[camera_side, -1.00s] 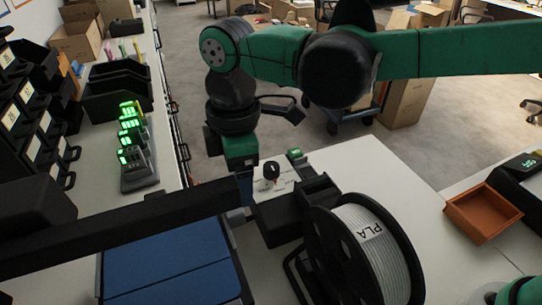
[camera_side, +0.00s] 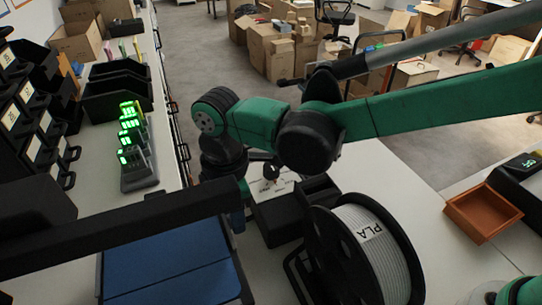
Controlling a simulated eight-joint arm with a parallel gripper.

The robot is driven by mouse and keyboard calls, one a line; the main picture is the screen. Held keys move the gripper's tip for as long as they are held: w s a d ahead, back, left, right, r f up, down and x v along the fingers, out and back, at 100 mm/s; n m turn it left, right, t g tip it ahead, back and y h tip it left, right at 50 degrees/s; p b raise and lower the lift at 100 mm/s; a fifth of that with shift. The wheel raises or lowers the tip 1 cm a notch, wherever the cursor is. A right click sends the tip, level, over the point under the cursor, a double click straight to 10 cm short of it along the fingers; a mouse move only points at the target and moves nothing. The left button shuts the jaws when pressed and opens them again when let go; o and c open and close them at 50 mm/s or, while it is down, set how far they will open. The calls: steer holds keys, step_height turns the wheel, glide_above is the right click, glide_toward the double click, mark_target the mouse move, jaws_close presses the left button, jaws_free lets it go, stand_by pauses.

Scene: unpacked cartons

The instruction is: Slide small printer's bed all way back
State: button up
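The small printer's blue bed (camera_side: 170,272) lies flat at the lower left, below and in front of the printer's black crossbeam (camera_side: 120,222). The beam cuts across my view and hides what lies right behind it. My gripper (camera_side: 238,205) points down at the right end of the beam, close to the bed's far right corner. Its fingers are mostly hidden by the beam and the arm, so I cannot tell whether they touch the bed or are open.
A black spool of PLA filament (camera_side: 365,255) stands to the right of the bed. A white-and-black unit (camera_side: 275,190) with a knob is just right of my gripper. Lit chargers (camera_side: 135,150) stand at left. An orange tray (camera_side: 482,212) sits at far right.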

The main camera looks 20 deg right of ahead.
jaws_close()
stand_by(1.1)
